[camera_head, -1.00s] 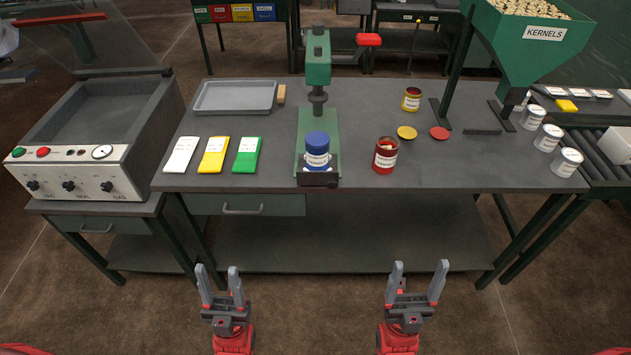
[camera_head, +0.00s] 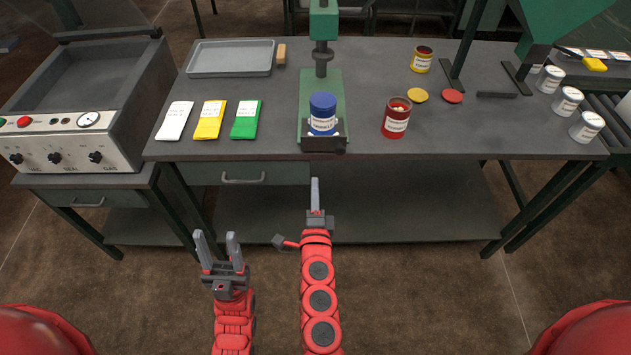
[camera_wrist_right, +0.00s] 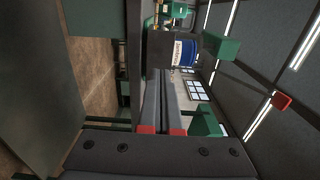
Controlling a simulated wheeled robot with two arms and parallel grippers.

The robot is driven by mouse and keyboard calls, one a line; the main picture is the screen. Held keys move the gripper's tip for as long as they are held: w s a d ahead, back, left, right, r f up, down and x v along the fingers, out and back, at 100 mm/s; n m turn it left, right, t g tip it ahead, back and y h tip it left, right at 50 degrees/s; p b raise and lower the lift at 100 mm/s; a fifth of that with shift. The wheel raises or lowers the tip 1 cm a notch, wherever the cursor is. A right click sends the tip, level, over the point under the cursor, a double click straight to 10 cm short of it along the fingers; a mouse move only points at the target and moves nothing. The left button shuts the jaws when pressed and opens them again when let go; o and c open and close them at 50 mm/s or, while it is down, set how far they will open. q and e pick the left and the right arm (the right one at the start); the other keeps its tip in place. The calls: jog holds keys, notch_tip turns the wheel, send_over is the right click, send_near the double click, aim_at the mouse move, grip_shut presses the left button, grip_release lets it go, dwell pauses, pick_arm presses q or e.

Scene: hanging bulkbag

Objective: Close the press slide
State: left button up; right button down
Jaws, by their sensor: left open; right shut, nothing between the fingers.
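The green press (camera_head: 321,55) stands on the dark table. Its slide (camera_head: 323,145), with a dark front piece, sticks out toward the table's front edge. A blue-lidded jar (camera_head: 322,114) sits upright on the slide; the jar also shows in the right wrist view (camera_wrist_right: 184,52). My right gripper (camera_head: 315,188) is shut and empty, in front of the table edge, just below and apart from the slide in the head view. My left gripper (camera_head: 217,243) is open and empty, lower and to the left, in front of the table.
White, yellow (camera_head: 209,120) and green packets lie left of the press. A red tin (camera_head: 396,118), a yellow tin and two lids (camera_head: 452,96) are to its right. A grey tray (camera_head: 231,58) is behind. A drawer handle (camera_head: 243,179) is below the tabletop.

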jog(key=p, duration=0.1)
send_near(315, 132)
jog(key=shift+r, duration=0.1)
jog(key=shift+w, duration=0.85)
jog(key=w+b, duration=0.1)
jog(key=w, duration=0.1)
jog(key=w+b, duration=0.1)
jog(key=w, duration=0.2)
jog(key=w+b, duration=0.1)
jog(key=w, duration=0.2)
jog(key=shift+w+f, duration=0.15)
jog(key=shift+f, duration=0.1)
jog(key=shift+w+b, duration=0.3)
jog(key=shift+w+r, duration=0.15)
jog(key=shift+r, duration=0.05)
